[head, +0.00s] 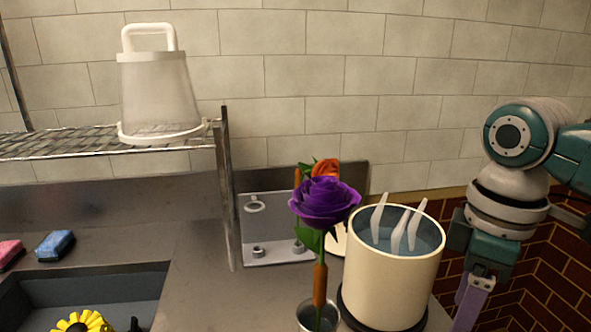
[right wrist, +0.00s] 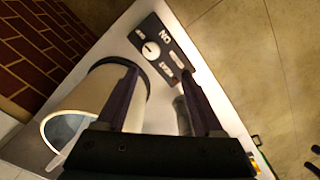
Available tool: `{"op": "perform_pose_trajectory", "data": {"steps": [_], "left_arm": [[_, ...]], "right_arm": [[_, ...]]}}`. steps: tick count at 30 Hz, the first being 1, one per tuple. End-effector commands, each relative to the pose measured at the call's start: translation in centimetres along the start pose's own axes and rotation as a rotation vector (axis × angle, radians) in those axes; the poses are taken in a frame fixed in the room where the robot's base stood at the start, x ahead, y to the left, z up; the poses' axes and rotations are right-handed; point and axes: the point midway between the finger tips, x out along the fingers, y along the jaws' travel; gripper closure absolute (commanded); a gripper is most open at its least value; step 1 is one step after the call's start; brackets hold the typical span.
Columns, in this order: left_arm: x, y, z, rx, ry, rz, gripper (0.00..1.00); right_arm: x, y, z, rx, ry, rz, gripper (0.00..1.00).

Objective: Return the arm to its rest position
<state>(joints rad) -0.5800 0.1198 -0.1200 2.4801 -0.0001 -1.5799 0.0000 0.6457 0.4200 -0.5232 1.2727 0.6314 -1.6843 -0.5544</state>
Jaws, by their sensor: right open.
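My right arm comes in from the right in the head view, and its gripper (head: 472,300) points down beside the cream pot (head: 388,278), apart from it. In the right wrist view the two dark fingers of the right gripper (right wrist: 160,78) are spread with nothing held between them. The pot (right wrist: 75,115) lies to the left there, partly behind one finger. My left gripper is in neither view.
The pot holds several pale utensils in bluish contents. A purple flower (head: 325,203) stands in a metal cup (head: 306,314) close by. A control panel with a knob (right wrist: 151,50) shows beyond the fingers. A wire shelf (head: 100,140) holds a white bucket (head: 158,88).

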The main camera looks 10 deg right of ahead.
Motion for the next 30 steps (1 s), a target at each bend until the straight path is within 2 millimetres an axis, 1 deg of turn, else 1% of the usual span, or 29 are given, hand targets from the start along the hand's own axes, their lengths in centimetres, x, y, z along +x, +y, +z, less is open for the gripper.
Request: {"op": "perform_pose_trajectory", "data": {"steps": [1,2,3,5,6,9,12,15,18,24,25,26,30], "left_arm": [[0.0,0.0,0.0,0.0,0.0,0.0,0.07],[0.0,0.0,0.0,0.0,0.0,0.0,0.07],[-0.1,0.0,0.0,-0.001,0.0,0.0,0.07],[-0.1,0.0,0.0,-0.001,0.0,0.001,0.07],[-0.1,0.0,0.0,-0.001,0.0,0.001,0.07],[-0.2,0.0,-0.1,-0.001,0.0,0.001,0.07],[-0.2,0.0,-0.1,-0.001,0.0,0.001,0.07],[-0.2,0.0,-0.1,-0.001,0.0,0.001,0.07],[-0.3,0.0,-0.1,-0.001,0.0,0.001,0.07],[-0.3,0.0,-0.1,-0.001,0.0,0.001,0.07],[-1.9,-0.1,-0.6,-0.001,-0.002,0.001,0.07],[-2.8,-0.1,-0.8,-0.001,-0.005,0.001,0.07],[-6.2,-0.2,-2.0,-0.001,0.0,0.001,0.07]], "right_arm": [[1.2,-1.9,-0.2,-0.003,0.012,-0.007,0.31],[1.8,-3.0,-0.3,0.002,0.022,-0.006,0.31],[2.6,-4.7,-0.3,0.015,0.04,-0.006,0.31],[3.5,-7.3,-0.3,0.049,0.076,-0.002,0.31],[3.9,-9.0,-0.1,0.082,0.101,0.001,0.31],[4.2,-12.5,0.9,0.19,0.16,0.014,0.31],[3.6,-14.8,2.4,0.309,0.206,0.032,0.31],[2.8,-16.3,4.1,0.421,0.234,0.053,0.31],[1.8,-17.3,5.8,0.522,0.252,0.079,0.31],[-0.6,-18.4,9.8,0.715,0.266,0.145,0.31],[-2.3,-18.3,9.6,0.714,0.269,0.147,0.31],[-3.3,-18.2,9.5,0.71,0.269,0.146,0.31],[-6.7,-18.1,9.4,0.706,0.269,0.145,0.31]]}}
